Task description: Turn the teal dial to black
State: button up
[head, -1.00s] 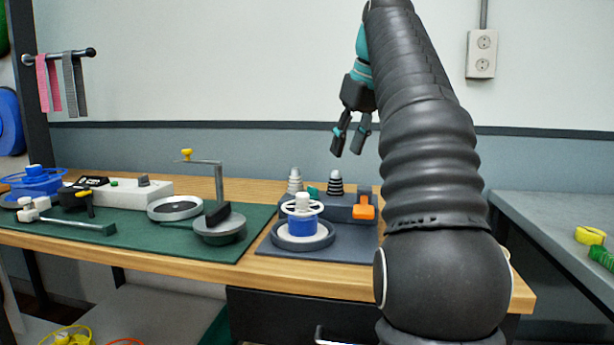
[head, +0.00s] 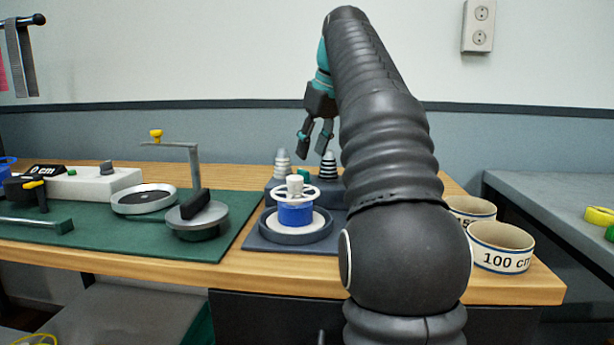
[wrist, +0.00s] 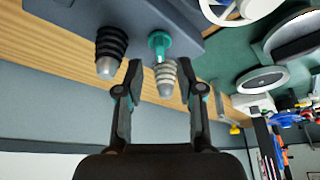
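The teal dial (wrist: 158,42) is on a dark grey block, in the upper middle of the wrist view. Its narrow part points down the picture, toward a ribbed pale grey cone (wrist: 166,82). A ribbed black cone (wrist: 110,52) with a grey tip stands to the left. In the head view only a small part of the dial (head: 303,174) shows, between the pale cone (head: 282,164) and the black cone (head: 328,166). My gripper (head: 313,138) is open and empty above the cones. In the wrist view its fingers (wrist: 160,76) flank the pale cone in the picture.
A blue cylinder with a white handwheel (head: 296,212) stands in front of the block. A lamp-like metal arm with a yellow knob (head: 157,136) rises to the left. Two strap rolls, one marked 100 cm (head: 502,248), lie right of my arm.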

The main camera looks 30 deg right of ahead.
aim_at(306, 171)
jog(key=shift+b+x, duration=0.7)
jog(key=shift+x, duration=1.95)
jog(key=shift+s, duration=0.1)
jog(key=shift+c, duration=0.2)
grip_shut()
